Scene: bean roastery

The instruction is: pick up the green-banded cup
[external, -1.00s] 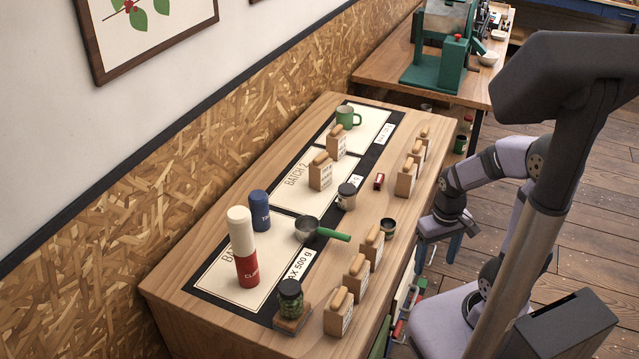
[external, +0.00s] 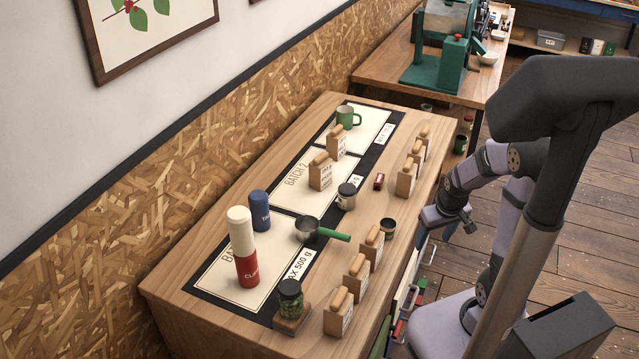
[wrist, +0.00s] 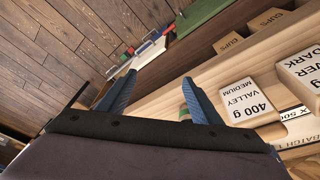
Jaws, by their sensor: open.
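No cup with a plain green band can be made out for certain. A small dark cup (external: 388,228) stands near the table's right edge; its band colour is too small to tell. A pale cup with a dark top (external: 347,196) stands near the middle of the table. My gripper (external: 467,222) is off the right side of the table, apart from all of these. In the wrist view my gripper (wrist: 158,95) is open, its two blue fingers apart with nothing between them.
Paper bags with wooden clips (external: 357,277) line the table's right edge. A green-handled scoop (external: 308,229), a red-and-white cylinder (external: 243,247), a blue cylinder (external: 259,211) and a jar (external: 290,300) stand at the near end. Fronts labelled "CUPS" (wrist: 230,42) show below the table edge.

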